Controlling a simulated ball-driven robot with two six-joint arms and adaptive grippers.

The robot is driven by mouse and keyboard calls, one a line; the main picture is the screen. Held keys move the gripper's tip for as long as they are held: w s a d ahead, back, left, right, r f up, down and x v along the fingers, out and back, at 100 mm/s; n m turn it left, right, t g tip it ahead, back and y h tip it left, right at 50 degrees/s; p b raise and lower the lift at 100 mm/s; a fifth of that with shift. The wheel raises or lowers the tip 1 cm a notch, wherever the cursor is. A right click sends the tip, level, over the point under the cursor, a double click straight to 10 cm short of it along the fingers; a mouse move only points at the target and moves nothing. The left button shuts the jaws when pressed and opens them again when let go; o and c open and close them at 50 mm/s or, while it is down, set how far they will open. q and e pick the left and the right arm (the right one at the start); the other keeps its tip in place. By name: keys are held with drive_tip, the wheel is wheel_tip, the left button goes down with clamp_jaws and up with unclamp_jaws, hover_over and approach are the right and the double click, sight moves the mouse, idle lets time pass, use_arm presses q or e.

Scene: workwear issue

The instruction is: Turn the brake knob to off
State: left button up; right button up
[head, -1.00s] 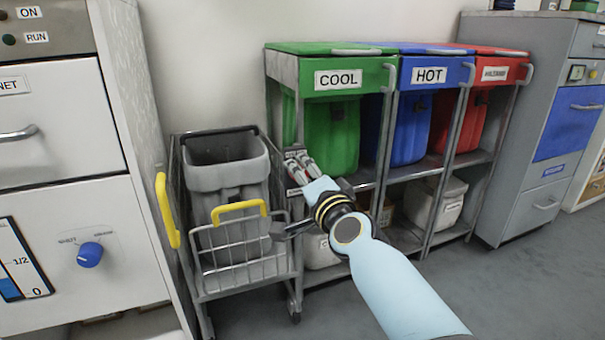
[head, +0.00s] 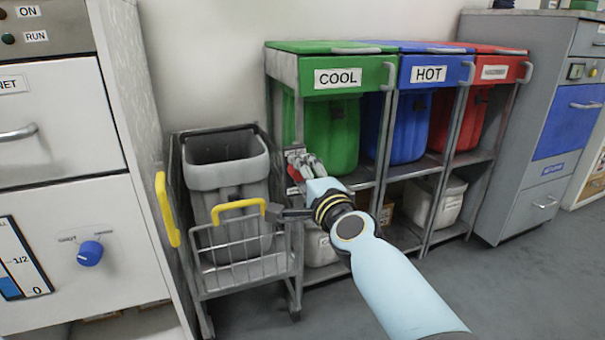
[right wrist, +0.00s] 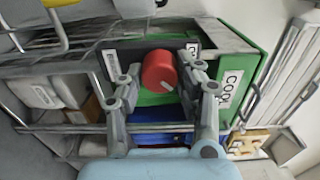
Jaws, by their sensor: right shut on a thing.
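A red knob (head: 294,175) sits at the front left of the bin rack, by the green bin; my gripper partly covers it. In the right wrist view the red knob (right wrist: 158,68) shows as a round cap with a pale mark near its lower edge. My right gripper (head: 298,160) is at the knob. In the right wrist view its two fingers (right wrist: 158,75) stand on either side of the knob and are shut on it. The small label plates beside the knob are too small to read. My left gripper is not in view.
A wire cart (head: 245,262) with a grey bin and yellow handle stands close left of my gripper. Blue (head: 411,130) and red (head: 468,122) bins stand right of the green bin (head: 332,135). A blue knob (head: 90,253) is on the white cabinet at left. The floor at right is clear.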

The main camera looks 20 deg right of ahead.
drive_tip(key=shift+f, duration=0.1)
drive_tip(key=o, duration=1.1)
drive_tip(key=shift+o, duration=0.2)
drive_tip(key=s, duration=1.2)
drive_tip(key=shift+d, duration=0.25)
